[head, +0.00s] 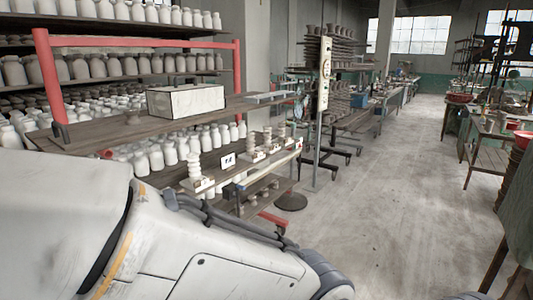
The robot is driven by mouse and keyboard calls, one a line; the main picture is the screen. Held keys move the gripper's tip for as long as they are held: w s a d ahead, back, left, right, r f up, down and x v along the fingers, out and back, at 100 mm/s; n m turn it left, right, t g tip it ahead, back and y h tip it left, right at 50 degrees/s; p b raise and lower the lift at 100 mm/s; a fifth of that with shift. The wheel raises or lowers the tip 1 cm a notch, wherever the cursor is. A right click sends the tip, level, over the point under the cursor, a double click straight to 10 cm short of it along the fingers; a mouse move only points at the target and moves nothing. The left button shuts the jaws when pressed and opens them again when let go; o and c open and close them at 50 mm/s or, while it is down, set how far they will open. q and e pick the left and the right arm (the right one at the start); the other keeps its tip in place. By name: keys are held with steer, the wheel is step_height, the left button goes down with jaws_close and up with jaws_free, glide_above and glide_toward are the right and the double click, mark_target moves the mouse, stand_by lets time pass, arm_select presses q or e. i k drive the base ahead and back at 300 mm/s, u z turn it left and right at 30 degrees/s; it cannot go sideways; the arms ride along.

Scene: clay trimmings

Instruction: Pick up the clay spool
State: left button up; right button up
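Several pale ribbed, spool-like pieces stand upright on the lower board of the rack at centre left in the head view. The nearest ribbed piece (195,168) is on a small light base, and another ribbed piece (252,142) stands farther back. I cannot tell which of them, if any, is the clay spool. Neither of my grippers shows. A large white link of my arm fills the lower left and hides the floor and part of the rack there.
White jars (170,153) crowd the shelves. A post with a dial (325,70) stands beyond. Open concrete floor (385,205) runs down the middle; tables line the right.

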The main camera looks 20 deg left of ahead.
mark_target(132, 119)
steer(key=u, duration=1)
steer(key=i, duration=0.9)
steer(key=u, duration=1)
